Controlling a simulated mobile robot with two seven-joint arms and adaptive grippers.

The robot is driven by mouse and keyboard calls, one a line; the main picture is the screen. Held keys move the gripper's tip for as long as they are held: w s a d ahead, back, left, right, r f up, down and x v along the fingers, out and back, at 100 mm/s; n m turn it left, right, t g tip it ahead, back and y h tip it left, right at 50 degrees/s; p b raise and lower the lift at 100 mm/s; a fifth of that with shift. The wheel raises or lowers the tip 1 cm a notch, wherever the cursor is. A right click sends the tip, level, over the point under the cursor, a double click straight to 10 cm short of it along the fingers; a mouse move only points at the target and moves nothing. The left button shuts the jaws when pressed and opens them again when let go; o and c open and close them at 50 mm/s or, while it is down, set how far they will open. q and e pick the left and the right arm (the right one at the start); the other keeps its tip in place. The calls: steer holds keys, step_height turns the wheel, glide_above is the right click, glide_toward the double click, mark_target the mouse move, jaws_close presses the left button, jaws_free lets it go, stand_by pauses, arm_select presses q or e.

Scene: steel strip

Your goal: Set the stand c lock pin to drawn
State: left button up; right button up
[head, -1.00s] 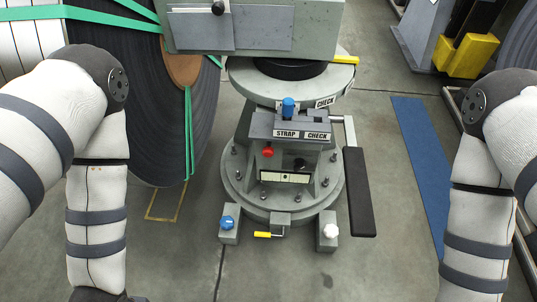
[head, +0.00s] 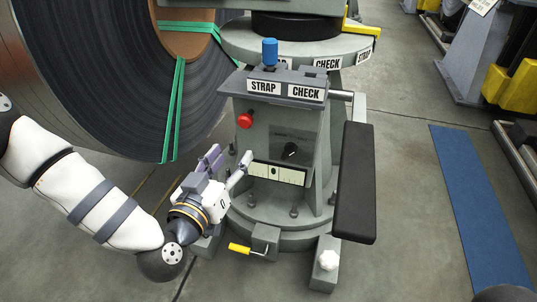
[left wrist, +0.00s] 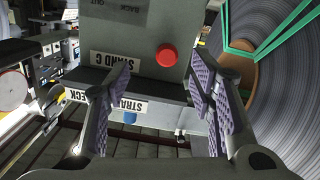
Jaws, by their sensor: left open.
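The grey stand (head: 310,140) stands in the middle of the head view. A STAND C label (left wrist: 115,57) shows on it in the left wrist view. I cannot tell for sure which part is the lock pin. A red round knob (head: 244,120) sticks out of its left side; it also shows in the left wrist view (left wrist: 167,55). A blue knob (head: 269,50) stands upright on top, behind the STRAP and CHECK labels. My left gripper (head: 229,160) is open and empty, below and apart from the red knob. My right gripper is out of view.
A large strip coil (head: 110,80) with green straps fills the left side, close to my left arm. A black padded bar (head: 356,180) hangs at the stand's right. A yellow handle (head: 240,248) and a white knob (head: 328,260) sit low in front. A blue mat (head: 480,210) lies right.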

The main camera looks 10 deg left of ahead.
mark_target(243, 122)
arm_select(q)
steer(key=shift+t+y, duration=0.3)
steer(key=shift+t, duration=0.1)
steer(key=w+b, duration=0.1)
steer(key=w, duration=0.3)
steer(key=w+b, duration=0.1)
steer(key=w, duration=0.3)
steer(key=w+r+b, duration=0.1)
steer(key=w+b, duration=0.1)
steer(key=w, duration=0.2)
steer(key=shift+w+a, duration=0.25)
steer(key=shift+a, duration=0.15)
steer(key=shift+w+r, duration=0.15)
steer(key=shift+w, duration=0.2)
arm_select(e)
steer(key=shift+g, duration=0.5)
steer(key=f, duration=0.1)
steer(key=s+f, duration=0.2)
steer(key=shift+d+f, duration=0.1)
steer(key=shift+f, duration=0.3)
